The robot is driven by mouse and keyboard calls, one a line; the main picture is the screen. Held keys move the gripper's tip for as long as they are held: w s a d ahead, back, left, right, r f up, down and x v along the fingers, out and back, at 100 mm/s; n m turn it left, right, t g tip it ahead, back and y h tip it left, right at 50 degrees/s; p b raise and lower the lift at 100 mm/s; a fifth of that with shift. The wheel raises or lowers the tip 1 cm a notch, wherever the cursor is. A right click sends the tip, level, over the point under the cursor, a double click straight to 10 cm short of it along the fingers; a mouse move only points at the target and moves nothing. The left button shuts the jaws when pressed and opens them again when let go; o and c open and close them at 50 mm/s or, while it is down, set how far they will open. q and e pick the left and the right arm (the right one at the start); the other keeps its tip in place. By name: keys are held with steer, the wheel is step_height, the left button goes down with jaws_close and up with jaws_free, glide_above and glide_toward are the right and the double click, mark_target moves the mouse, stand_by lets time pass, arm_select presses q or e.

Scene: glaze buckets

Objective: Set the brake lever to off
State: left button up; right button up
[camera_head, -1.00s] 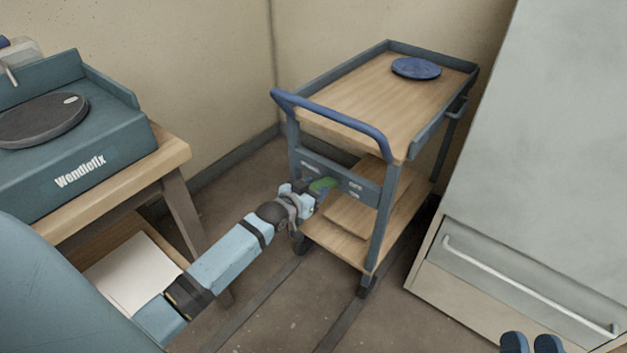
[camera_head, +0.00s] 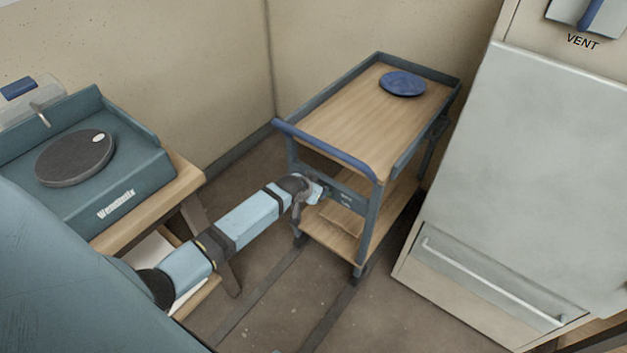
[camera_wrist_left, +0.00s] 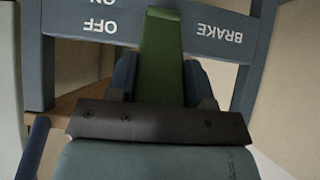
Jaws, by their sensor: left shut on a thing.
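The green brake lever (camera_wrist_left: 162,55) is between the two blue fingers of my left gripper (camera_wrist_left: 161,82) in the left wrist view. The gripper is shut on it. The lever crosses a dark panel with the words ON, OFF and BRAKE, upside down in this view. The lever lies between OFF and BRAKE; its pivot is not clear. In the head view my left gripper (camera_head: 319,190) reaches the front panel of the trolley (camera_head: 345,156), below its blue handle, and hides the lever. My right gripper is not in view.
A blue disc (camera_head: 403,83) lies on the trolley's top. A teal Wendlefix machine (camera_head: 118,180) with a dark round plate stands on a wooden table at left. A pale cabinet (camera_head: 530,170) with a bar handle stands right of the trolley. Floor in front is open.

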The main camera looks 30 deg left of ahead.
mark_target(324, 177)
arm_select(q)
steer(key=shift+w+r+g+p, duration=0.65)
steer(key=shift+r+g+p, duration=0.2)
steer(key=shift+p, duration=0.25)
steer(key=shift+w+d+f+g+p, duration=0.1)
steer(key=shift+w+f+g+p, duration=0.1)
steer(key=shift+g+p, duration=0.15)
steer(key=shift+w+r+p, duration=0.25)
steer(key=shift+w+p, duration=0.05)
steer(key=shift+w, duration=0.1)
steer(key=shift+w+r, duration=0.1)
steer(key=shift+w, duration=0.55)
steer(key=shift+w+p, duration=0.1)
steer(key=shift+p, duration=0.2)
steer(key=o, duration=1.3)
steer(key=shift+d, duration=0.1)
